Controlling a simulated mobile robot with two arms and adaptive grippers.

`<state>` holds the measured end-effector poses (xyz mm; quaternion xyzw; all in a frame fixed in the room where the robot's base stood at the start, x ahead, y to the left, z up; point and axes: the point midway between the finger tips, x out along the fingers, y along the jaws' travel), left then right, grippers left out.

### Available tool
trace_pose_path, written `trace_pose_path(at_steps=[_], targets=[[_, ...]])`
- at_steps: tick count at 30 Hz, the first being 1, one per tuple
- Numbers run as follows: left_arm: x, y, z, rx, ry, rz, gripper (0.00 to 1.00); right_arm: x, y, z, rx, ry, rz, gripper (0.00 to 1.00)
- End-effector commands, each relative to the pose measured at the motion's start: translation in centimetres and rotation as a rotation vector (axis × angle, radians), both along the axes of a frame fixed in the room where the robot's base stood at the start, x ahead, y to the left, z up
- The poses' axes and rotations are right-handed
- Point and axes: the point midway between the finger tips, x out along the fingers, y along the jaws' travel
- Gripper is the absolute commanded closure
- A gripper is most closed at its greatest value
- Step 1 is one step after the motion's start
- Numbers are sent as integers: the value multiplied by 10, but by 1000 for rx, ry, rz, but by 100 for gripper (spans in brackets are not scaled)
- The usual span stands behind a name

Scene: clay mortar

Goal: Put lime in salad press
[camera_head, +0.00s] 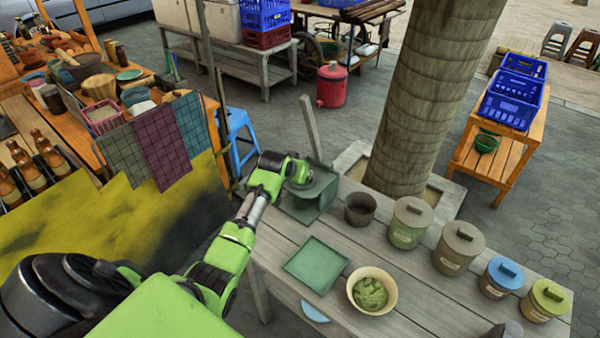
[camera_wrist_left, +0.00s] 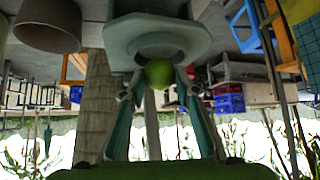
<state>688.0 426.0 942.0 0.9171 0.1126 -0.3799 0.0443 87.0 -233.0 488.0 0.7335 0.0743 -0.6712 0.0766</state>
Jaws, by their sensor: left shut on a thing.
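The salad press (camera_head: 308,196) is a dark green-grey device with an upright lever (camera_head: 311,128), at the back left corner of the grey table. My left gripper (camera_head: 299,174) is at the press, and the lime is not distinguishable in the head view. In the left wrist view, which looks upside down, the left gripper (camera_wrist_left: 158,77) is shut on the round green lime (camera_wrist_left: 158,72). The lime is at the rim of the press's round opening (camera_wrist_left: 155,38); I cannot tell whether they touch.
Right of the press stand a dark grey pot (camera_head: 360,209) and several lidded jars (camera_head: 409,222). In front are an empty green tray (camera_head: 316,264) and a cream bowl (camera_head: 372,291) of green pieces. A thick post (camera_head: 425,95) rises behind the table.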

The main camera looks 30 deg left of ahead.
Motion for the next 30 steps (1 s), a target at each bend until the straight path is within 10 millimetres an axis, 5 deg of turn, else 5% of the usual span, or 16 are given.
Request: trace_pose_path(at_steps=[14,15,17,30], targets=[[0,1,-13,1,-3,1,95,1,0,4,0,-1,-1,60],[0,1,-13,1,-3,1,66,1,0,4,0,-2,-1,60],[0,1,-13,1,-3,1,54,1,0,4,-1,-2,0,60],[-2,0,-8,1,-2,1,54,2,-4,5,-5,-3,2,60]])
